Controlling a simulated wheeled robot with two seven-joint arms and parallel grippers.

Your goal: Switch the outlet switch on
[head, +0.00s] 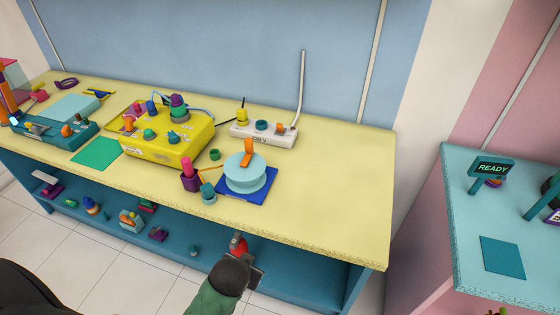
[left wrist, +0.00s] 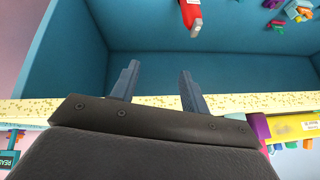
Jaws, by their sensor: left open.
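A white outlet strip (head: 265,137) lies at the back of the yellow table, with a white cord rising from its right end. A yellow plug stands at its left end, a round teal piece is in the middle, and a small orange piece (head: 280,128) is toward the right. I cannot tell which part is the switch, or its position. My left gripper (head: 257,275) is low in front of the table's front edge, far from the strip. Its two fingers (left wrist: 158,82) are apart and empty in the left wrist view. My right gripper is not in view.
A yellow box (head: 165,145) with knobs and a blue pad (head: 247,185) with a round teal piece stand before the strip. A red object (left wrist: 191,14) is near my left gripper. The table's right part is clear. A teal table (head: 500,220) stands at right.

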